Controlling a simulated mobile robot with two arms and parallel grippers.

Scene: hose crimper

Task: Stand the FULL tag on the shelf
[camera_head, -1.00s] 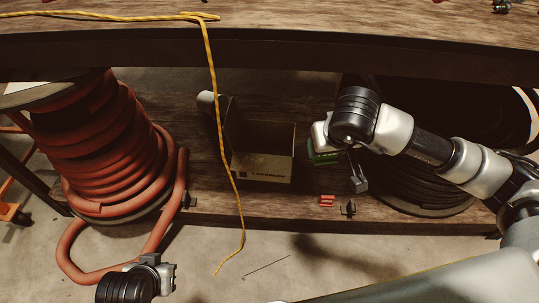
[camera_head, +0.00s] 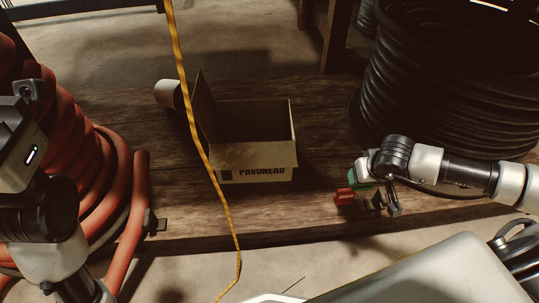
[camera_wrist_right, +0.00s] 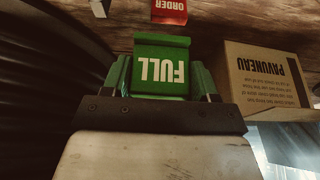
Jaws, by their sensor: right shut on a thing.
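The green FULL tag (camera_wrist_right: 160,70) is between the fingers of my right gripper (camera_wrist_right: 165,90), which is shut on it. Its lettering is turned the same way as the print on the box. In the head view the tag (camera_head: 357,177) is a small green patch by my right gripper (camera_head: 372,182), low over the right front of the shelf (camera_head: 270,215). I cannot tell whether the tag touches the shelf. A red ORDER tag (camera_wrist_right: 169,11) stands just beyond it and also shows in the head view (camera_head: 344,197). My left gripper (camera_head: 30,92) is at the far left, its fingers unclear.
An open cardboard box (camera_head: 256,176) stands mid-shelf, with a white cup-like thing (camera_head: 168,94) behind its left flap. A red hose coil (camera_head: 110,180) is left, a black hose coil (camera_head: 440,90) right. A yellow cord (camera_head: 196,130) hangs in front. A black clip (camera_head: 153,222) sits on the front edge.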

